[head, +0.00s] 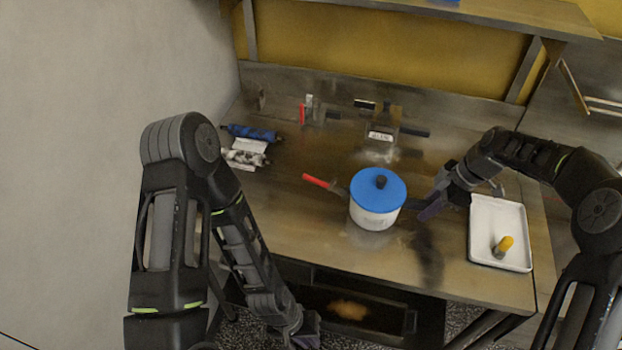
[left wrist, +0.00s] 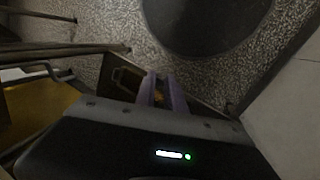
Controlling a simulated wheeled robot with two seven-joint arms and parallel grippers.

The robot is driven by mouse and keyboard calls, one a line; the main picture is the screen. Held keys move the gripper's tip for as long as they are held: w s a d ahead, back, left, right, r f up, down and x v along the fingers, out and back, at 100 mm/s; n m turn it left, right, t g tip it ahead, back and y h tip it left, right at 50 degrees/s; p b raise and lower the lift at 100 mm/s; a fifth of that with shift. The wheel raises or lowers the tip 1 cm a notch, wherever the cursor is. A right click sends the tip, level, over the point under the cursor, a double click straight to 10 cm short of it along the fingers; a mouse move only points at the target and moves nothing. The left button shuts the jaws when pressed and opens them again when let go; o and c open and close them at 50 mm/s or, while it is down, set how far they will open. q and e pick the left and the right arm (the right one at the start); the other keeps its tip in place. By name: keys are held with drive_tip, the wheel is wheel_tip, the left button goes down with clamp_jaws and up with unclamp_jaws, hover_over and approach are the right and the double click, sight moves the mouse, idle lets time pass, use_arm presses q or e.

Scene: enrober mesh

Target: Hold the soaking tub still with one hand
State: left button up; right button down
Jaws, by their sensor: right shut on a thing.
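The soaking tub (head: 374,217) is a round white pot with a blue lid (head: 379,186) and dark knob, upright on the steel table in the head view. My right gripper (head: 428,210) is at the tub's right side, shut on it low down; the exact contact is dark and hard to make out. My left gripper (head: 306,334) hangs low in front of the table, far from the tub. In the left wrist view its two purple fingers (left wrist: 163,92) stand apart with nothing held between them.
A red-handled tool (head: 320,183) lies left of the tub. A white tray (head: 483,258) with a yellow-topped item (head: 503,246) is at the right. A labelled dark container (head: 383,128) stands behind. Blue and white rolls (head: 250,134) lie at the back left. An open lower shelf is below.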

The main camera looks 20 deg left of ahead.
use_arm(q)
drive_tip(key=shift+s+a+r+n+g+h, duration=0.3)
drive_tip(key=shift+s+a+n+g, duration=0.15)
drive_tip(key=shift+s+a+n, duration=0.15)
drive_tip(key=shift+s+a+r+n+g+h, duration=0.3)
drive_tip(key=shift+s+a+n+g, duration=0.2)
drive_tip(key=shift+n, duration=0.1)
clamp_jaws()
drive_tip(key=w+r+n+t+h, duration=0.2)
drive_tip(key=w+r+n+h, duration=0.15)
drive_tip(key=r, duration=0.25)
drive_tip(key=w+r+n+t+h, duration=0.3)
drive_tip(key=r+h, duration=0.2)
drive_tip(key=r, duration=0.1)
drive_tip(key=w+a+r+t, duration=0.3)
drive_tip(key=w+a, duration=0.2)
drive_tip(key=a, duration=0.2)
drive_tip(key=w+a+r+t, duration=0.3)
drive_tip(key=w+a+t, duration=0.1)
drive_tip(key=w+a, duration=0.2)
drive_tip(key=w+a+r+m+t, duration=0.1)
drive_tip(key=w+a+r+t, duration=0.2)
drive_tip(key=a, duration=0.5)
drive_tip(key=shift+w+a+r+t, duration=0.2)
drive_tip(key=shift+w+r, duration=0.1)
drive_tip(key=shift+w, duration=0.35)
drive_tip(key=shift+w+a+r+t, duration=0.15)
drive_tip(key=shift+w+r, duration=0.1)
drive_tip(key=shift+w, duration=0.35)
drive_tip(key=shift+a, duration=0.15)
